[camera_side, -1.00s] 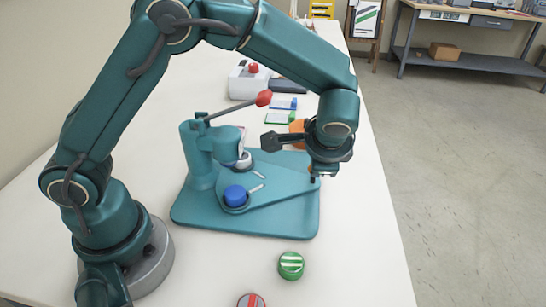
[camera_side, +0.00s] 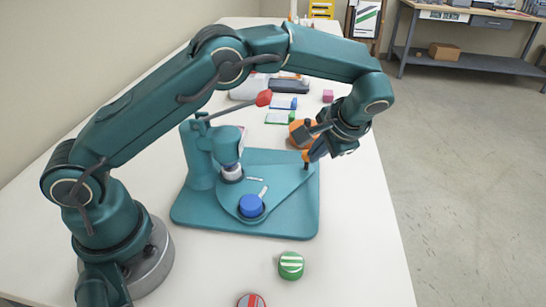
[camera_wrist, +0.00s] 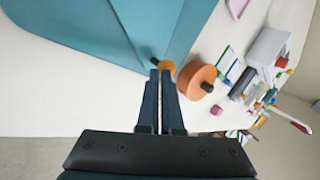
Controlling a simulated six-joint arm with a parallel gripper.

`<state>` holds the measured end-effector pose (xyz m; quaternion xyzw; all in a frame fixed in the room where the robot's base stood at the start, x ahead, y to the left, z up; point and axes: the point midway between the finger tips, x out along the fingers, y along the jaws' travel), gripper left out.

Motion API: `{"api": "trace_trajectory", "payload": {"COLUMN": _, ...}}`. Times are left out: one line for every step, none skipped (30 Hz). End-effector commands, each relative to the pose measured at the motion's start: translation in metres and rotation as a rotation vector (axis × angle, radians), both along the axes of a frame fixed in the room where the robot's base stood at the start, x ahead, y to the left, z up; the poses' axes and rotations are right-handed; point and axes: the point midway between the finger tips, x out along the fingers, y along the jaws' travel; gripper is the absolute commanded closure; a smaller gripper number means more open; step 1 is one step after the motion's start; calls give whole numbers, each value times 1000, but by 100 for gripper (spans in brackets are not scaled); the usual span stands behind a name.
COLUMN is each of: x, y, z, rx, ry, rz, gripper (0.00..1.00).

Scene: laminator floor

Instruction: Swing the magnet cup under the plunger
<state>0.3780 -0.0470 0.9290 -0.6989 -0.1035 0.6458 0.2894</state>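The teal press stand (camera_side: 185,208) carries a swing plate (camera_side: 275,192) with a blue cup (camera_side: 251,206) at the front. A pale grey cup-like part (camera_side: 232,173) sits directly below the plunger head (camera_side: 227,146); whether they touch is unclear. A dark peg with an orange top (camera_side: 305,157) stands at the plate's right end. My gripper (camera_side: 312,152) is low beside this peg. In the wrist view, my fingertips (camera_wrist: 161,74) are close together with a thin gap and nothing visible between them. The peg (camera_wrist: 155,62) and its orange part (camera_wrist: 167,66) lie just beyond them.
An orange cylinder with a dark knob (camera_wrist: 197,82) stands close behind my gripper. A red-knobbed lever (camera_side: 263,98) extends above the stand. Green-and-white (camera_side: 291,265) and red (camera_side: 251,300) round pieces lie in front. The table's right edge is near.

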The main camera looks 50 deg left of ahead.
Motion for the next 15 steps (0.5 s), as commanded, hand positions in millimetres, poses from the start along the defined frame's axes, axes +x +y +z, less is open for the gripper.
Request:
{"api": "trace_trajectory", "payload": {"x": 1, "y": 2, "z": 0, "rx": -1, "ry": -1, "rz": -1, "gripper": 100}}
{"api": "trace_trajectory", "payload": {"x": 1, "y": 2, "z": 0, "rx": -1, "ry": -1, "rz": -1, "gripper": 100}}
{"api": "trace_trajectory", "payload": {"x": 2, "y": 3, "z": 0, "rx": -1, "ry": -1, "rz": -1, "gripper": 100}}
{"api": "trace_trajectory", "payload": {"x": 2, "y": 4, "z": 0, "rx": -1, "ry": -1, "rz": -1, "gripper": 100}}
{"api": "trace_trajectory", "payload": {"x": 3, "y": 4, "z": 0, "rx": -2, "ry": -2, "rz": -2, "gripper": 100}}
{"api": "trace_trajectory", "payload": {"x": 3, "y": 5, "z": 0, "rx": -2, "ry": -2, "rz": -2, "gripper": 100}}
{"api": "trace_trajectory", "payload": {"x": 3, "y": 6, "z": 0, "rx": -2, "ry": -2, "rz": -2, "gripper": 100}}
{"api": "trace_trajectory", "payload": {"x": 4, "y": 6, "z": 0, "rx": 0, "ry": -1, "rz": -3, "gripper": 100}}
{"api": "trace_trajectory", "payload": {"x": 4, "y": 7, "z": 0, "rx": 0, "ry": -1, "rz": -3, "gripper": 100}}
{"api": "trace_trajectory", "payload": {"x": 4, "y": 7, "z": 0, "rx": -1, "ry": -2, "rz": -4, "gripper": 100}}
{"api": "trace_trajectory", "payload": {"x": 4, "y": 7, "z": 0, "rx": -1, "ry": -2, "rz": -4, "gripper": 100}}
{"api": "trace_trajectory", "payload": {"x": 4, "y": 8, "z": 0, "rx": -1, "ry": -2, "rz": -4, "gripper": 100}}
{"api": "trace_trajectory", "payload": {"x": 5, "y": 8, "z": 0, "rx": 0, "ry": -2, "rz": -5, "gripper": 100}}
{"api": "trace_trajectory", "payload": {"x": 5, "y": 8, "z": 0, "rx": 0, "ry": -2, "rz": -5, "gripper": 100}}
{"api": "trace_trajectory", "payload": {"x": 5, "y": 8, "z": 0, "rx": 0, "ry": -2, "rz": -5, "gripper": 100}}
